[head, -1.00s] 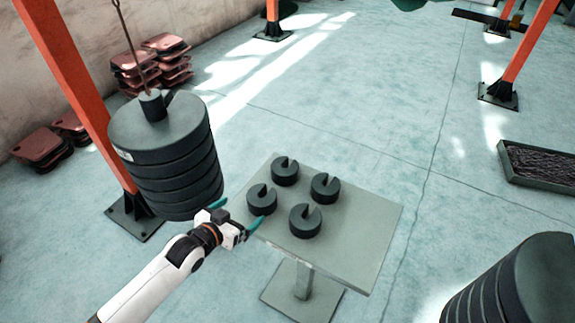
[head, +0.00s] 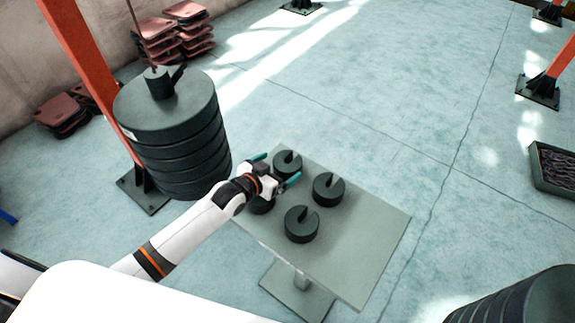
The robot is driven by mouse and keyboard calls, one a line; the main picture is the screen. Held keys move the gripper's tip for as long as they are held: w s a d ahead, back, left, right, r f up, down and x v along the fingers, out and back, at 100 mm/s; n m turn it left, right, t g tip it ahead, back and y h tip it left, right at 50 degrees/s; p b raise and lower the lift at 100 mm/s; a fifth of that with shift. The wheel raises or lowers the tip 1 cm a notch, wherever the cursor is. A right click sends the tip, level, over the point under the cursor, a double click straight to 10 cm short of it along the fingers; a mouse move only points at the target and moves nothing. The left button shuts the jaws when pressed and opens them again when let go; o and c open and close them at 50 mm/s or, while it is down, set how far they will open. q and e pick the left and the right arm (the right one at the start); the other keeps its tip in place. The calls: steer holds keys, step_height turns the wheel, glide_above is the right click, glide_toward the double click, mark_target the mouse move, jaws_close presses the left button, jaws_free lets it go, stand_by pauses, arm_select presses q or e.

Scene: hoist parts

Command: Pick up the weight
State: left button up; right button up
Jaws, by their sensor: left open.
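Several small dark slotted weights stand on a grey-green square table. One is the back weight (head: 288,163), one the right weight (head: 328,189), one the front weight (head: 301,224). The left weight (head: 261,206) is mostly hidden under my left gripper. My left gripper (head: 275,170) is open, with its teal fingertips spread on either side of the space by the back weight. It looks empty; whether it touches a weight I cannot tell. My right gripper is out of view.
The table (head: 365,235) has bare room on its right side. A hanging stack of large dark discs (head: 175,130) is close left of my left arm. Another dark stack (head: 530,300) is at lower right. An orange post (head: 85,60) stands behind the left stack.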

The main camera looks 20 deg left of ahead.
mark_target(288, 160)
arm_select(q)
steer(key=x, duration=0.5)
steer(key=shift+w+f, duration=0.2)
steer(key=shift+f, duration=0.15)
steer(key=shift+s, duration=0.1)
steer(key=shift+c, duration=0.2)
steer(key=c, duration=1.8)
steer(key=shift+w+r, duration=0.3)
steer(key=shift+r, duration=0.1)
steer(key=shift+c, duration=0.8)
